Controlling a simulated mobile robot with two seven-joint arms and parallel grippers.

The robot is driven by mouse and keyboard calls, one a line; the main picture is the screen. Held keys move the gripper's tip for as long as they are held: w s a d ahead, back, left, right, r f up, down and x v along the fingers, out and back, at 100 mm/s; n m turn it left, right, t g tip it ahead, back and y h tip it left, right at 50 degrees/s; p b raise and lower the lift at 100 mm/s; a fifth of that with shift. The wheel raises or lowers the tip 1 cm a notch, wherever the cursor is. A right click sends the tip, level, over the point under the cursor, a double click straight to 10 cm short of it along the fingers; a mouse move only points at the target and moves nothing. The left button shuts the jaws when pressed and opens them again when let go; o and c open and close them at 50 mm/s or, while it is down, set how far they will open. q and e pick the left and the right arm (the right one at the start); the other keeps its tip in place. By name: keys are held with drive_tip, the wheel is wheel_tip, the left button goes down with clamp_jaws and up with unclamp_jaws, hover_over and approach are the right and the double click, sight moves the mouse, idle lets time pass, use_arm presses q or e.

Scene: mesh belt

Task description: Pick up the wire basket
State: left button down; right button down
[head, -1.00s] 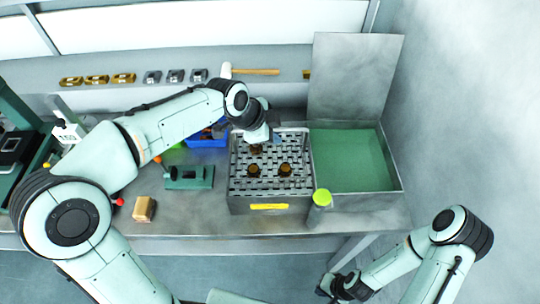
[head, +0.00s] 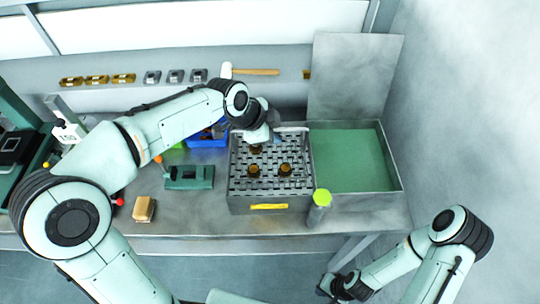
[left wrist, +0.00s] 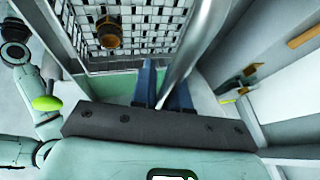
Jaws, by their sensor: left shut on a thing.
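The wire basket (head: 270,187) is a metal mesh basket with several brown round parts in it, at the middle of the bench in the head view. It also shows at the top of the left wrist view (left wrist: 150,38). Its bright metal handle (left wrist: 200,45) runs between the blue fingers of my left gripper (left wrist: 165,85), which is shut on it. In the head view my left gripper (head: 272,138) is at the basket's far edge and partly hides it. My right gripper (head: 335,288) is low, in front of the bench; its fingers are too small to read.
A green-floored steel tank (head: 350,160) with a raised lid (head: 355,75) adjoins the basket on the right. A bottle with a yellow-green cap (head: 321,198) stands at the front right. A green fixture (head: 190,177), a blue bin (head: 207,139) and a tan block (head: 144,209) lie left.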

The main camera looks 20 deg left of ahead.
idle(0.8)
